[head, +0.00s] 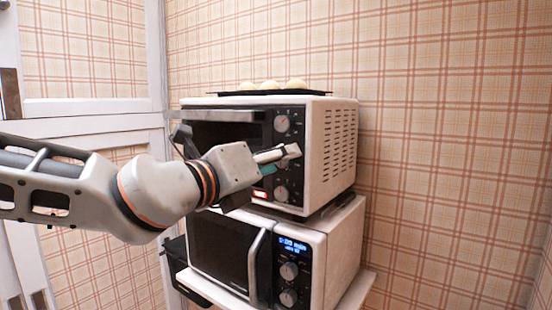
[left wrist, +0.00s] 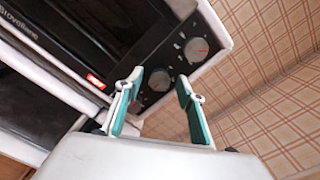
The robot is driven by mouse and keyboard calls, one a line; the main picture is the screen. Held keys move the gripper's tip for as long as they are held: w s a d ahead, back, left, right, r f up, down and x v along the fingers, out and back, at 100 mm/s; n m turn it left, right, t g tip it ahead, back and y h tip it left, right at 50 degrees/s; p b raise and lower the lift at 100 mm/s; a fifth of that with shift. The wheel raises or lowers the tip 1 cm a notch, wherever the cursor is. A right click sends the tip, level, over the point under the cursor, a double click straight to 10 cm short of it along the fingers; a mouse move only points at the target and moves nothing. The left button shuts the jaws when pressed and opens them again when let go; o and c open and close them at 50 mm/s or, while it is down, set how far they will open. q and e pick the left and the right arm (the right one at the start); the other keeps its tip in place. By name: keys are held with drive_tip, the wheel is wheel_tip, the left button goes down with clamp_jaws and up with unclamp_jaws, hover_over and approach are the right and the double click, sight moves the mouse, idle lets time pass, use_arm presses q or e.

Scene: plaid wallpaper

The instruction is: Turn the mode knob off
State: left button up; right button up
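A white and black toaster oven (head: 335,150) stands on top of a microwave. Its upper knob (head: 282,123) and lower knob (head: 281,192) show in the head view, while the middle of its panel is hidden behind my left gripper (head: 280,160). In the left wrist view my left gripper (left wrist: 160,95) is open, one finger on each side of a knob (left wrist: 159,80). Another knob (left wrist: 196,50) is up and to the right. I cannot tell whether the fingers touch the knob. No label marks the mode knob legibly. My right gripper is out of view.
The microwave (head: 340,255) below has a lit blue display and two knobs. A dark tray (head: 225,94) with pale round items rests on the toaster oven. Plaid wall is close on the right.

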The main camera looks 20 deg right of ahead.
use_arm(q)
clamp_jaws()
